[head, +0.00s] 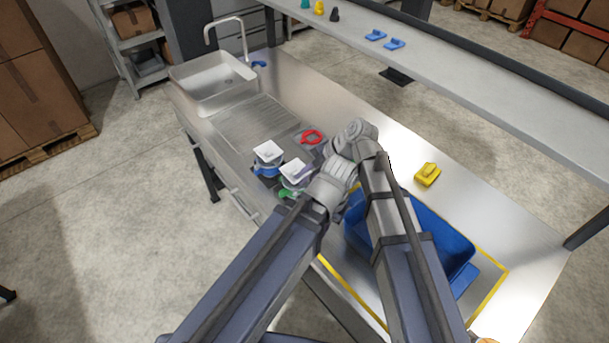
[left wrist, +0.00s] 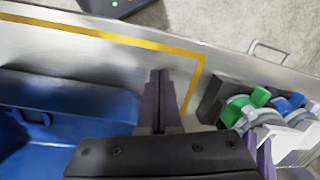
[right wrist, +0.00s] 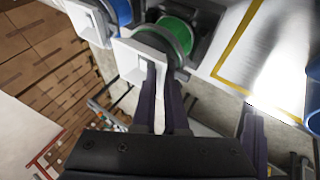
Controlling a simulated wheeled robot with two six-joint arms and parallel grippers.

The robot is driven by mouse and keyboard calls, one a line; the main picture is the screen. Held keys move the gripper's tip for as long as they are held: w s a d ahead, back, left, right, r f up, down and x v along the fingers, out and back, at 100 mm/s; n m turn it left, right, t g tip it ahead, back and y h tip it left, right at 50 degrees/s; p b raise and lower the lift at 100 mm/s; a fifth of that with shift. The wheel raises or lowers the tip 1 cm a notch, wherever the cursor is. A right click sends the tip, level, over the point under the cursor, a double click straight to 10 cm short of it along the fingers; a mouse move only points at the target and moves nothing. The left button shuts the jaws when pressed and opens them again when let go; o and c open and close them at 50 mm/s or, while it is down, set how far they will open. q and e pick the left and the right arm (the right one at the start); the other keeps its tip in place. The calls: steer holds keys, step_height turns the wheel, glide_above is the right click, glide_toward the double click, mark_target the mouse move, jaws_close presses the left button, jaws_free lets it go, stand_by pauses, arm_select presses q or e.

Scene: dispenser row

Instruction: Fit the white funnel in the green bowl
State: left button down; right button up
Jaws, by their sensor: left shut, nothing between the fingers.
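A white square-topped funnel (head: 296,170) is at the green bowl (head: 287,193), the nearer of two units on the steel bench. In the right wrist view the funnel (right wrist: 130,62) lies close against the green bowl (right wrist: 178,38); I cannot tell whether it is fully seated. My right gripper (head: 304,172) has its fingers on the funnel's rim, narrowly spaced; its fingertips (right wrist: 162,70) show there too. My left gripper (left wrist: 160,75) is shut and empty, above the bench between the blue bin and the units. Its fingers are hidden in the head view.
A second white funnel (head: 268,151) stands over a blue bowl (head: 266,171) just beyond. A red ring-like piece (head: 312,136) lies behind. A blue bin (head: 440,235) and a yellow piece (head: 428,175) are at right. My arms are close together. A sink (head: 213,80) is at far left.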

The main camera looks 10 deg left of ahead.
steer(key=shift+d, duration=0.15)
